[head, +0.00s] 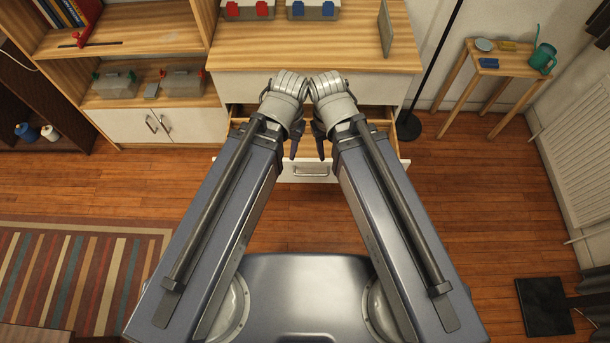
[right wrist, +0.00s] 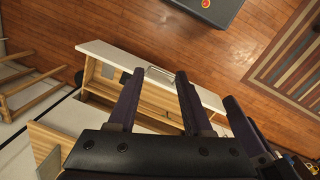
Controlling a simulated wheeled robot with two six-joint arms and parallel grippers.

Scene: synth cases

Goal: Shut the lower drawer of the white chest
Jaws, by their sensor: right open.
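The white chest (head: 235,86) has a wooden top and stands at the back middle in the head view. Its lower drawer (head: 285,172) is pulled out, with a white front, a metal handle (head: 311,170) and a wooden inside. The drawer (right wrist: 212,97) also shows in the right wrist view, beyond the fingers. My left gripper (head: 294,147) and right gripper (head: 320,148) are side by side above the drawer, fingers pointing toward its front. The right gripper (right wrist: 155,76) is open and empty. The left one is seen edge-on, so its opening is unclear. Contact with the drawer cannot be told.
Boxes with red (head: 248,9) and blue parts (head: 313,9) stand on the chest. A shelf unit (head: 150,45) adjoins it at left. A small side table (head: 505,68) and a dark lamp base (head: 408,126) are at right. Floor before the drawer is clear.

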